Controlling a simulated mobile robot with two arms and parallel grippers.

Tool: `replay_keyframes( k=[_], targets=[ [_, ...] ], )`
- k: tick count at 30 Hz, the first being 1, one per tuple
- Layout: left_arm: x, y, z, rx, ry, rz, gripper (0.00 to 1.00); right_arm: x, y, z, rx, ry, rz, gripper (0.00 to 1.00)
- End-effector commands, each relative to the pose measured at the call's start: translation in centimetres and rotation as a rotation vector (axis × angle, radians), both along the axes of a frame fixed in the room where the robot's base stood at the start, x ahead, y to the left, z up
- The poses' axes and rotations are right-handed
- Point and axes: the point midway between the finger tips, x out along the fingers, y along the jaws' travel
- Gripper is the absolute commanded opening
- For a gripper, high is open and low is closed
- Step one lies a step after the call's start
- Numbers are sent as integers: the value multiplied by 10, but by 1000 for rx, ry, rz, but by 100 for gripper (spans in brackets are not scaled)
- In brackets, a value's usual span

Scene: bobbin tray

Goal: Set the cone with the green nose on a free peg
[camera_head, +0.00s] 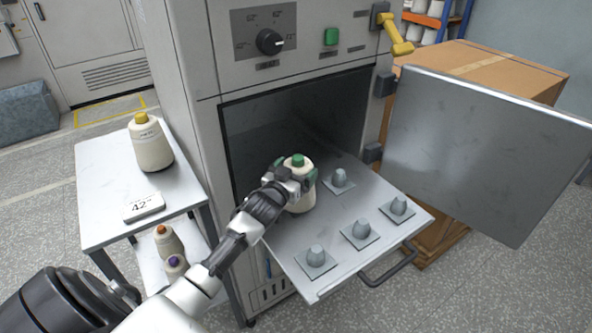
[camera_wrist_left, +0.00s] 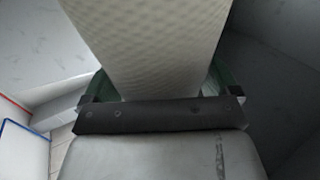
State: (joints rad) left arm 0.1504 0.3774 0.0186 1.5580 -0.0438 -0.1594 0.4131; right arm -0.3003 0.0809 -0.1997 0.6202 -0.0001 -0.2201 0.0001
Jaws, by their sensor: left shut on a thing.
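The cone with the green nose (camera_head: 300,198) is upright at the left rear part of the pulled-out tray (camera_head: 285,243), by the chamber opening. My left gripper (camera_head: 296,178) is shut on it, with green pads at its sides. The cone's cream body also fills the upper middle of the left wrist view (camera_wrist_left: 150,45). Whether a peg is under the cone is hidden. My right gripper is out of view.
A side table (camera_head: 100,185) at left bears a yellow-nosed cone (camera_head: 150,145) and a display reading 42 (camera_head: 144,207). Its lower shelf holds orange-nosed (camera_head: 168,243) and purple-nosed (camera_head: 175,267) cones. The open door (camera_head: 480,150) stands right of the tray. A handle (camera_head: 390,268) juts from the tray's front.

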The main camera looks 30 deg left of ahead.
Motion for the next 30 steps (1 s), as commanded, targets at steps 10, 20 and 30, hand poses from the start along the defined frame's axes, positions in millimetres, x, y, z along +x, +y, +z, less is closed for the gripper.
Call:
replay_keyframes(
  k=[10, 20, 30],
  targets=[
    [0, 0, -2, 0, -2, 0, 100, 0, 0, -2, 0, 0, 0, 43],
    [-28, -3, -4, 0, 1, -1, 100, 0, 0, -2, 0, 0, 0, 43],
    [-92, -8, -4, -1, 0, 0, 100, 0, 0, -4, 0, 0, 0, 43]
  ],
)
